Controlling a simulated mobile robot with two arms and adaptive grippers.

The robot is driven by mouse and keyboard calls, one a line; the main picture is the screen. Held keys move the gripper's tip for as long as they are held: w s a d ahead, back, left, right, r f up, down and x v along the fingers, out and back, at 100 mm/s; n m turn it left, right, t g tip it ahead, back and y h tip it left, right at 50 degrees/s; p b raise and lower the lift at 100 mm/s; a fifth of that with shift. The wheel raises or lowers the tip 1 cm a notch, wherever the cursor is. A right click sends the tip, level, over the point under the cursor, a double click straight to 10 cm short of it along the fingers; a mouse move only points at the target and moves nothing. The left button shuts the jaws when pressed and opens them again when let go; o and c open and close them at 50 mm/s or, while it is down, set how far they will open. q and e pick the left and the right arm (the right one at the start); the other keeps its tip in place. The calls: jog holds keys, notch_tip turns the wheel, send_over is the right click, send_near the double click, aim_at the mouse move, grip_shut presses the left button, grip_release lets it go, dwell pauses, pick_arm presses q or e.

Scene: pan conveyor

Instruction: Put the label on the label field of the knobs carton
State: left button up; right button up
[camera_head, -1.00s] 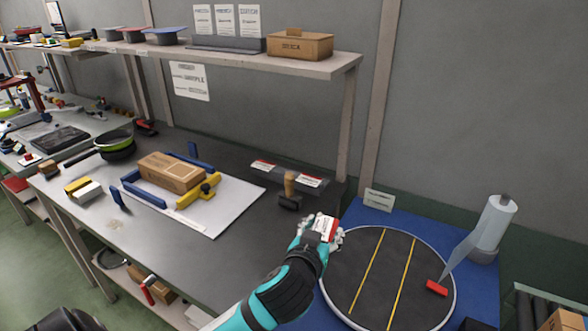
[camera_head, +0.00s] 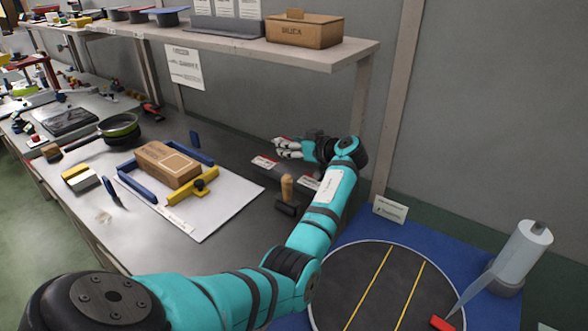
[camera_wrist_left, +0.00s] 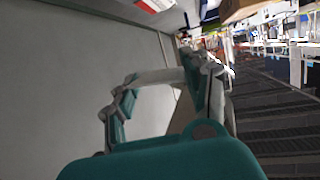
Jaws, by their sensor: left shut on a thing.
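The brown carton (camera_head: 157,156) lies on a white sheet between blue rails and a yellow clamp; a pale outlined field shows on its top. I cannot read which parts it is for. My left gripper (camera_head: 278,148) is raised above the back of the bench, right of the carton and apart from it. It is shut on a small label (camera_head: 284,139) with a red edge, mostly hidden by the fingers. In the left wrist view the gripper (camera_wrist_left: 160,80) shows its fingers around a thin pale edge. My right gripper is not in view.
A dark label holder with red-and-white labels (camera_head: 264,162) and a wooden-handled stamp (camera_head: 287,188) stand right of the sheet. A shelf (camera_head: 350,52) with a silica box (camera_head: 300,32) hangs above. A round turntable (camera_head: 350,285) lies at right. A pan (camera_head: 118,125) is behind left.

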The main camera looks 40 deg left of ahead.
aim_at(286, 170)
pick_arm(q)
jog(key=shift+f, duration=0.2)
notch_tip(286, 170, down, 9)
jog(key=b, duration=0.5)
jog(key=shift+f, duration=0.15)
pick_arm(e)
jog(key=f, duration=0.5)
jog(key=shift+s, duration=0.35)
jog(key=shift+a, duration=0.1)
pick_arm(q)
jog(key=shift+f, duration=0.2)
jog(key=shift+o, duration=1.3)
jog(key=o, duration=0.4)
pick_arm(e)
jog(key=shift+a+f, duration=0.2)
pick_arm(q)
jog(key=shift+o, duration=0.2)
